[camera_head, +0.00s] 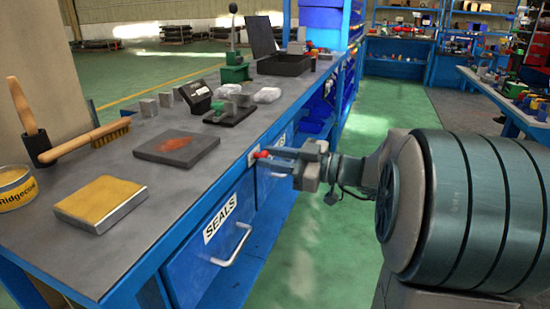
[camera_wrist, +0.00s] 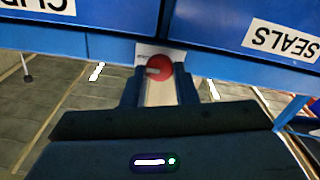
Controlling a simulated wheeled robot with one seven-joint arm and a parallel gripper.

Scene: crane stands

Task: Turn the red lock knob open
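The red lock knob (camera_head: 262,154) sits on a small pale plate on the blue front edge of the workbench, above the drawer labelled SEALS (camera_head: 222,222). In the wrist view the knob (camera_wrist: 161,66) is round and red with a pale bar on its left part, near the fingertips. My gripper (camera_head: 276,157) reaches in from the right at the height of the bench edge. Its two fingers stand apart in the wrist view (camera_wrist: 160,82), with the knob at the gap between their tips. I cannot tell whether either finger touches it.
A dark slab (camera_head: 177,147) with a rusty patch, a yellow-topped block (camera_head: 101,203), a brush (camera_head: 95,138) and a Ridgecoat tin (camera_head: 16,187) are on the bench top (camera_head: 165,190). The drawer handle (camera_head: 233,246) juts out below. The green aisle floor (camera_head: 385,115) is clear.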

